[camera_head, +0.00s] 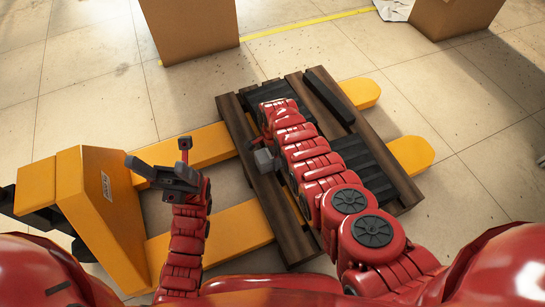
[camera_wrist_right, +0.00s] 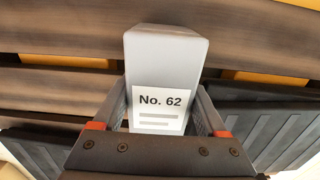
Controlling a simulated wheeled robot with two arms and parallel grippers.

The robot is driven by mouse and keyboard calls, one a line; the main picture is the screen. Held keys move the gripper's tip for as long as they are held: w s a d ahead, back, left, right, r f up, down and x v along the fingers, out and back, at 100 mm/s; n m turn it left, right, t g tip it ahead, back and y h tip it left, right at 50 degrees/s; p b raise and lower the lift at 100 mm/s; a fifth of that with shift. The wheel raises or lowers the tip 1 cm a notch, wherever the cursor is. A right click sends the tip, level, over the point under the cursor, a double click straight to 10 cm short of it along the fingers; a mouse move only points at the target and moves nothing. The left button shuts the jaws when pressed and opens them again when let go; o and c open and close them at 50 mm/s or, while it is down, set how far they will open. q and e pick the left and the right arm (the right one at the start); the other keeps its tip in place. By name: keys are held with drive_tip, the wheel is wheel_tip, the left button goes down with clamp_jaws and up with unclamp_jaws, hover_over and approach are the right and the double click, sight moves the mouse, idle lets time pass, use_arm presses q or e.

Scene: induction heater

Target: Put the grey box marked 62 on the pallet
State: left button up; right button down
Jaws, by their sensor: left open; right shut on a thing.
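The grey box marked 62 (camera_wrist_right: 165,60) is between the fingers of my right gripper (camera_wrist_right: 160,130) in the right wrist view, its "No. 62" label facing the camera. In the head view a small part of the grey box (camera_head: 264,160) shows over the wooden pallet (camera_head: 281,222), beside my red right arm, which hides much of the pallet. My right gripper (camera_head: 259,145) is shut on the box. Whether the box touches the pallet boards I cannot tell. My left gripper (camera_head: 160,174) is open and empty, left of the pallet over the yellow pallet jack.
The pallet lies across the forks of the yellow pallet jack (camera_head: 95,225). Black ribbed pieces (camera_head: 362,160) and a dark bar (camera_head: 331,94) lie on the pallet. Two cardboard boxes (camera_head: 190,28) (camera_head: 452,14) stand behind. The tiled floor at the right is clear.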

unclamp_jaws()
